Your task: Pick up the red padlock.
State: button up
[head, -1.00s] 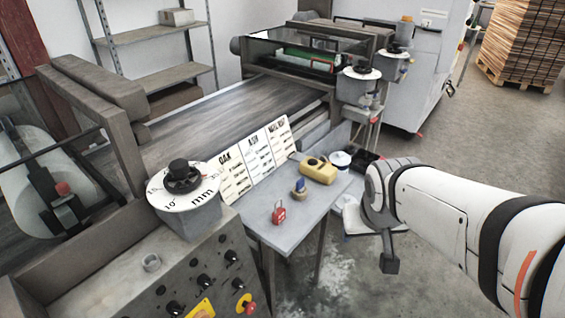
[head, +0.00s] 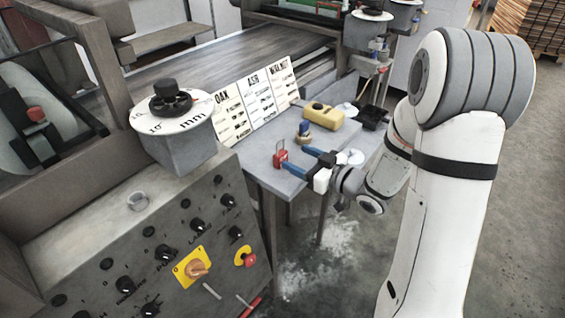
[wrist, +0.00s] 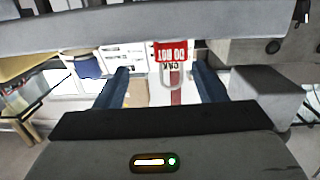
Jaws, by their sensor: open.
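The red padlock (head: 280,158) is on the grey side table (head: 262,180), near its front left edge. In the wrist view the padlock (wrist: 171,50) appears upside down with white lettering, its pale shackle pointing down the picture. My gripper (head: 294,157) has blue fingers, spread apart and reaching left toward the padlock. In the wrist view the padlock shows between the two fingers of my gripper (wrist: 161,80), nearer the right one. I see no finger pressed on it; whether it is fully between the tips I cannot tell.
A tape roll with a blue top (head: 304,133) stands just behind my fingers. OAK, ASH and WALNUT boards (head: 262,100) line the conveyor side. A control panel (head: 165,235) is at front left.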

aim_at(284, 156)
jog(key=shift+s+a+f+y, duration=0.15)
jog(key=shift+a+y, duration=0.1)
jog(key=shift+y, duration=0.15)
jog(key=shift+a+g, duration=0.3)
jog(key=shift+a, duration=0.05)
jog(key=x, duration=0.7)
jog(key=shift+a+f, duration=0.1)
jog(key=shift+f, duration=0.1)
jog(key=shift+s, duration=0.1)
jog(key=shift+c, duration=0.3)
jog(key=c, duration=1)
jog(key=shift+c, duration=0.7)
jog(key=shift+r, duration=0.15)
